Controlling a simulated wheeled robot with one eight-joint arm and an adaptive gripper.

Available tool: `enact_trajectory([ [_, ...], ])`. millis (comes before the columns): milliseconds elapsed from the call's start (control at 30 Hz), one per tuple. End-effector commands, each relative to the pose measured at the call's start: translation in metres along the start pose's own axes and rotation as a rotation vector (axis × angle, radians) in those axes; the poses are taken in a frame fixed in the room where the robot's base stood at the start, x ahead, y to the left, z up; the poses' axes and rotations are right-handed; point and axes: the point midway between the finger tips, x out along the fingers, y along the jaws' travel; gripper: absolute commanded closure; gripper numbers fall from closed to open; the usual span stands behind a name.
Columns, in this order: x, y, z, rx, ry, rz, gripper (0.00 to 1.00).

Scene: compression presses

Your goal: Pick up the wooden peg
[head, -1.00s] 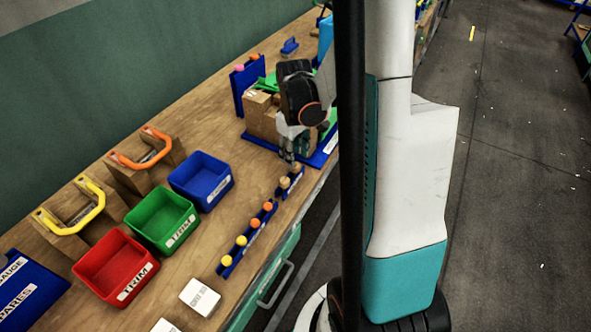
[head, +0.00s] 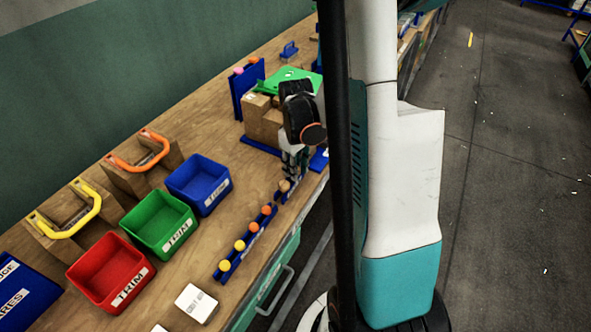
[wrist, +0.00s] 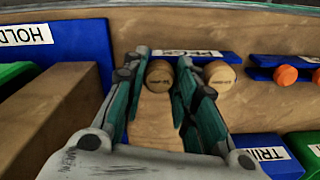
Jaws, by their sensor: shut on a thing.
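My gripper (wrist: 162,88) is shut on a wooden peg (wrist: 158,110), with one finger on each side of it. The peg's round end lies between the fingertips. A second wooden peg (wrist: 219,74) stands just right of the right finger, in the same short blue rack (wrist: 205,55). In the head view my gripper (head: 290,163) is low at the bench's front edge. One wooden peg top (head: 284,185) shows just below it; the other peg is hidden there. I cannot tell whether the held peg is clear of the rack.
A blue rack with orange and yellow pegs (head: 245,243) lies nearer along the front edge. Blue (head: 212,200), green (head: 170,237) and red (head: 118,292) bins stand to the left. Wooden blocks (head: 262,120) stand close behind my gripper. The floor at right is clear.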

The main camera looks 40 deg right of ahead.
Motion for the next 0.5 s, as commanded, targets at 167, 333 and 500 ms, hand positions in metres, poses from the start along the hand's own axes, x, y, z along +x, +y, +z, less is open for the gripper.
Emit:
enact_trajectory([
  [167, -0.006, 0.000, 0.000, 0.000, 0.000, 0.000, 0.84],
  [333, -0.025, 0.000, 0.000, 0.000, 0.000, 0.000, 0.84],
  [500, -0.058, 0.000, 0.000, 0.000, 0.000, 0.000, 0.84],
])
